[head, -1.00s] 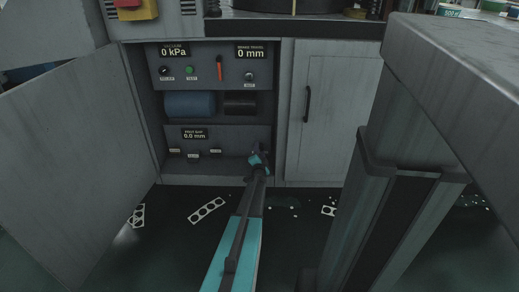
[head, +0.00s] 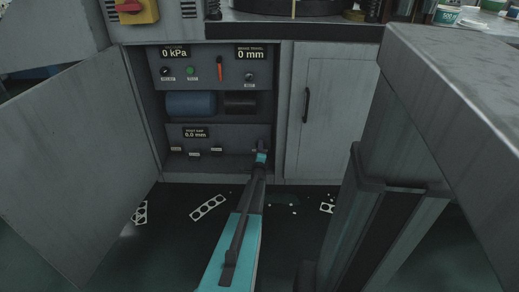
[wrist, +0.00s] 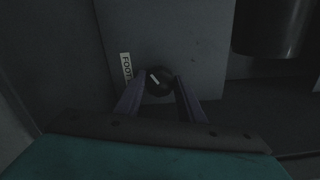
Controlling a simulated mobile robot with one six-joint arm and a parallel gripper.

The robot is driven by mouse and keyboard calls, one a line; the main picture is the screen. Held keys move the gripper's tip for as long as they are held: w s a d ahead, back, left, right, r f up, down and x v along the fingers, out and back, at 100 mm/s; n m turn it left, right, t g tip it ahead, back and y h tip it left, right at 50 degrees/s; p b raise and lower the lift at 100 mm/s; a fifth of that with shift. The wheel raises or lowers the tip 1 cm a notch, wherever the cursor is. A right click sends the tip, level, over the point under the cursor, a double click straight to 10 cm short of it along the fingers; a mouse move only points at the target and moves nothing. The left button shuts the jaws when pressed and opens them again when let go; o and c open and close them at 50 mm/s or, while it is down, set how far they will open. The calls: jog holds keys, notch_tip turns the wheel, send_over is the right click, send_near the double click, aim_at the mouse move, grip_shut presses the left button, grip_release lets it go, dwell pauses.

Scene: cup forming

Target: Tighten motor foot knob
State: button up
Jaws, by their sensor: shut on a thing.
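The motor foot knob (wrist: 158,82) is a small dark round knob with a pale pointer line. It sits on a grey panel beside a tilted white label reading FOOT (wrist: 126,67). My gripper (wrist: 160,76) has one finger on each side of the knob and is shut on it. In the head view my gripper (head: 262,154) is at the right end of the lower panel inside the open cabinet, and the knob cannot be made out there. The foot gap display (head: 195,132) reads 0.0 mm. The blue motor (head: 190,104) lies above that panel.
The open cabinet door (head: 80,165) stands at left. A closed door (head: 335,110) is right of the opening. A grey table (head: 460,100) fills the right side. Perforated strips (head: 209,207) and scraps lie on the dark floor. The upper panel (head: 205,72) has knobs and displays.

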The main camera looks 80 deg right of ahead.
jog(key=shift+s+d+m, duration=0.1)
jog(key=shift+s+m, duration=0.1)
jog(key=shift+m, duration=0.1)
jog(key=o, duration=1)
jog(key=shift+o, duration=0.2)
jog(key=shift+w, duration=0.1)
jog(key=shift+a, duration=0.2)
jog(key=s+a+p, duration=0.1)
jog(key=a+p, duration=0.1)
jog(key=a, duration=1.1)
jog(key=shift+s+a+p, duration=0.2)
jog(key=shift+s+p, duration=0.15)
jog(key=shift+p, duration=0.05)
